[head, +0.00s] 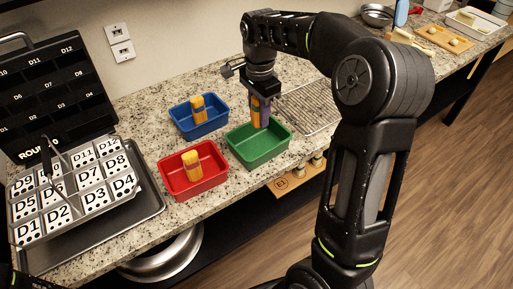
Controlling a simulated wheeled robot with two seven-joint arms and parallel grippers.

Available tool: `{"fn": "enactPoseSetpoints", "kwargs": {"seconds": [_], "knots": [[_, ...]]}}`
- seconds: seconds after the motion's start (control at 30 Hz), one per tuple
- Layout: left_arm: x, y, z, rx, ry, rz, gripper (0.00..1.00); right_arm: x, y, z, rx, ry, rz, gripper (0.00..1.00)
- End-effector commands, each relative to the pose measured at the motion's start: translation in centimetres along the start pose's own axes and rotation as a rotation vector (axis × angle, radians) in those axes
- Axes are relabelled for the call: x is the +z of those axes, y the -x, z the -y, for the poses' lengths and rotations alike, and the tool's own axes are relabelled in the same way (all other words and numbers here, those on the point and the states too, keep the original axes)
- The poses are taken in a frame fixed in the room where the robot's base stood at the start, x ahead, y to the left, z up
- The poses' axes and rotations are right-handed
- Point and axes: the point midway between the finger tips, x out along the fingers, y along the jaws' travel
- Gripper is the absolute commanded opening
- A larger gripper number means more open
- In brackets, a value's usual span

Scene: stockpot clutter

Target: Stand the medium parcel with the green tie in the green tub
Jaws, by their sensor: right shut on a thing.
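The green tub (259,156) stands on the granite counter, right of the red and blue tubs. My right gripper (260,98) is over the back of the green tub, pointing down and shut on an upright yellow-orange parcel (265,113). The parcel's lower end shows at the tub's back rim; I cannot tell whether it touches the tub floor. The fingers cover part of it, and its tie colour is not clear. My left gripper is not in view.
A blue tub (214,127) and a red tub (211,180) each hold an upright yellow-orange parcel, one in blue (198,108) and one in red (192,165). A wire rack (312,106) lies right of the green tub. A tray of numbered tiles (75,190) fills the left.

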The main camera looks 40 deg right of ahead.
Motion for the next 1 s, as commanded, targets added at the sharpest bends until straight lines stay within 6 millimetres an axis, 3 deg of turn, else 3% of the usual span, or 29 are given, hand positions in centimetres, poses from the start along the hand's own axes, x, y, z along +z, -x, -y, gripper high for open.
{"fn": "enactPoseSetpoints", "kwargs": {"seconds": [0.4,0.77,1.0], "knots": [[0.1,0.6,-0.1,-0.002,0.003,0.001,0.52,0.1,-5.7,0.0,0.002,0.001,0.001,0.0],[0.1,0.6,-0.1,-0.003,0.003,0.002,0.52,0.1,-6.3,0.0,0.001,0.001,0.0,0.0],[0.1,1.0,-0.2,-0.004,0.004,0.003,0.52,0.1,-9.2,-0.1,0.004,0.001,0.001,0.0]]}}
